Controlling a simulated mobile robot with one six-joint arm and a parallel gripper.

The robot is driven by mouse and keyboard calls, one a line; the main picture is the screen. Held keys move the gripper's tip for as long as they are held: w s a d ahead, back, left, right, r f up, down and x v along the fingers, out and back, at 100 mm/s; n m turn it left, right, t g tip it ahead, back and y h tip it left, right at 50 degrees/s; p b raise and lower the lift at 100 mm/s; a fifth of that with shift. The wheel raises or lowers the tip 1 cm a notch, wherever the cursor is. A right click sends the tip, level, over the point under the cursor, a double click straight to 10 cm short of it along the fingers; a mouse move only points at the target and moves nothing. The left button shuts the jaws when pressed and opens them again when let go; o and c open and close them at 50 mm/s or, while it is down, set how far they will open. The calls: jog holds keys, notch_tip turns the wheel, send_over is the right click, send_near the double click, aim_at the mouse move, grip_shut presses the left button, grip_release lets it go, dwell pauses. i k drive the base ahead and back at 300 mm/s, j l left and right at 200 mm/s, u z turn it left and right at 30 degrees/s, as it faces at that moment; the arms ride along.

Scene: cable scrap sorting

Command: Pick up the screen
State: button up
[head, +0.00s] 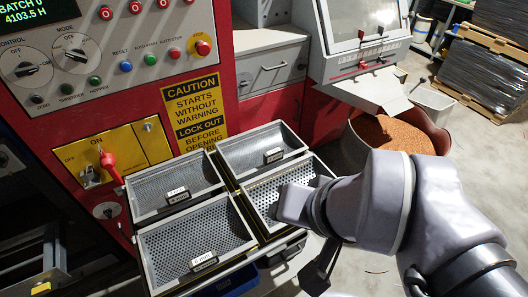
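Several perforated metal screens sit as framed trays in a rack below the machine's panel. A fine screen (160,180) is at the back left, a coarser one (185,240) at the front left, another (240,145) at the back right, and one with large holes (268,193) at the front right. Labels show on three, too small to read surely. My arm covers part of the front right screen. My gripper (318,271) seems to be the dark part hanging below my wrist, right of the rack; its fingers are not clear. I see no screen held.
A white hopper with a chute (362,90) is at the upper right, beside a round bin of copper-coloured granules (395,134). Wrapped pallets (485,75) stand farther back.

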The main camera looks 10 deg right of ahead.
aim_at(243, 154)
jog(key=u, duration=2.3)
jog(key=z, duration=2.3)
jog(key=i+l, duration=0.15)
jog(key=i, duration=0.25)
